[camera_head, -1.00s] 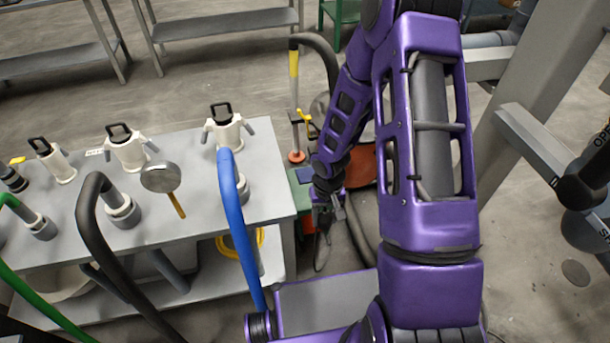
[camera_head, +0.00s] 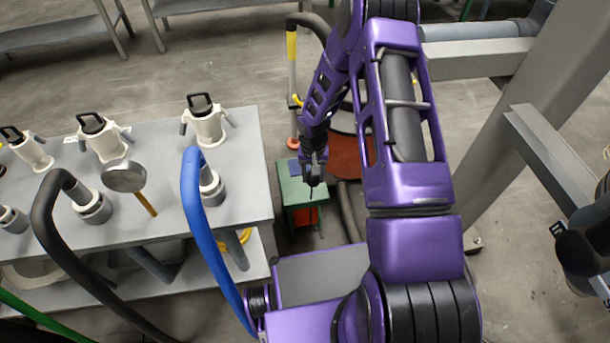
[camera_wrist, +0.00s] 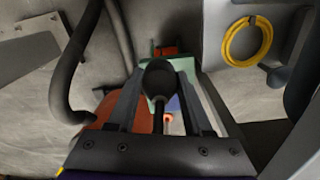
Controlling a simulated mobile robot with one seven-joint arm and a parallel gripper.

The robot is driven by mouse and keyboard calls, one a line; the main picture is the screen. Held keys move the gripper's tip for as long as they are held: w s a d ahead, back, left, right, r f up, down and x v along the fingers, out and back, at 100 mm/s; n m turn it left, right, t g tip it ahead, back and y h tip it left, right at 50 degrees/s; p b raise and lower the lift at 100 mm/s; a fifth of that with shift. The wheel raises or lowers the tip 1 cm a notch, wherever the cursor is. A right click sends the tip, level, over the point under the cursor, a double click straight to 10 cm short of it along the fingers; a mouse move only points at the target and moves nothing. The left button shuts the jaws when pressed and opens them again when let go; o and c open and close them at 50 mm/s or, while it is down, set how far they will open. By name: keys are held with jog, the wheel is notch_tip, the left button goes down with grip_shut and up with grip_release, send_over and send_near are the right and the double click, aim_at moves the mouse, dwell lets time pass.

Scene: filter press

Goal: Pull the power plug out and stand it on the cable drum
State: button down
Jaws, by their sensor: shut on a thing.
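My gripper (camera_head: 314,172) points down and is shut on a dark piece, which I take to be the power plug. In the wrist view the black plug (camera_wrist: 160,80) shows as a rounded dark body between the two fingers. In the head view only a thin dark end shows below the fingers, above a green-topped box (camera_head: 289,188) with a red-orange lower part. I cannot tell whether it touches the box. A reddish-orange round body (camera_head: 345,158), possibly the cable drum, stands behind my arm and is partly hidden by it. The socket is not identifiable.
A grey bench (camera_head: 245,165) at left carries white canisters and hose ends. A blue hose (camera_head: 192,205) arches over its front edge. A yellow-topped pole (camera_head: 292,70) stands behind the green box. A grey beam structure (camera_head: 545,110) stands at right.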

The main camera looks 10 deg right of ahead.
jog(key=w+f+m, duration=0.3)
jog(key=w+f, duration=0.4)
jog(key=f, duration=0.1)
jog(key=m+b, duration=0.2)
jog(key=m, duration=0.1)
send_over(304, 192)
notch_tip(304, 192, down, 8)
jog(key=shift+w+d+f+b, duration=0.1)
jog(key=shift+f+b, duration=0.9)
jog(key=shift+f, duration=0.5)
jog(key=shift+w+d+f+b, duration=0.1)
jog(key=shift+f+b, duration=0.9)
jog(key=shift+f, duration=0.5)
jog(key=shift+a, duration=0.15)
jog(key=shift+f, duration=0.25)
jog(key=shift+s+f, duration=0.1)
jog(key=shift+f, duration=0.1)
jog(key=shift+c, duration=1.2)
grip_release()
